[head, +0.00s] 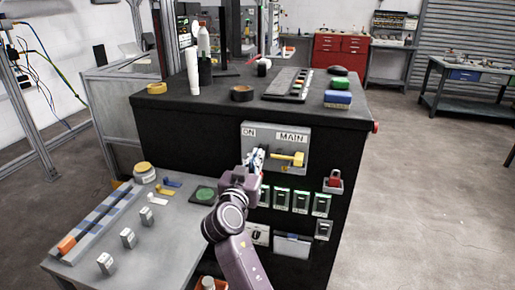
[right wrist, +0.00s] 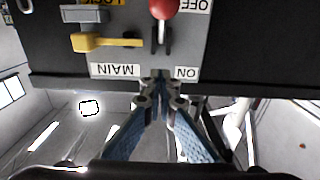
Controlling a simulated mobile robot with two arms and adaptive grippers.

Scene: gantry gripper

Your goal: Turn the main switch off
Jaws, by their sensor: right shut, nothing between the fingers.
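The main switch panel (head: 275,135) is a grey plate on the front of the black cabinet, with ON and MAIN labels at its top. In the right wrist view, which is upside down, the panel (right wrist: 118,55) also shows an OFF label and a lever with a red ball knob (right wrist: 163,8). The knob is beside the OFF label, at the end away from ON. My right gripper (head: 256,160) is in front of the panel's left part and hides the lever in the head view. Its blue fingers (right wrist: 163,98) are shut and empty, near the ON label. My left gripper is not in view.
A yellow handle (head: 287,158) sticks out on the panel's right. A grey side table (head: 90,235) with parts stands at left. The floor at right is clear.

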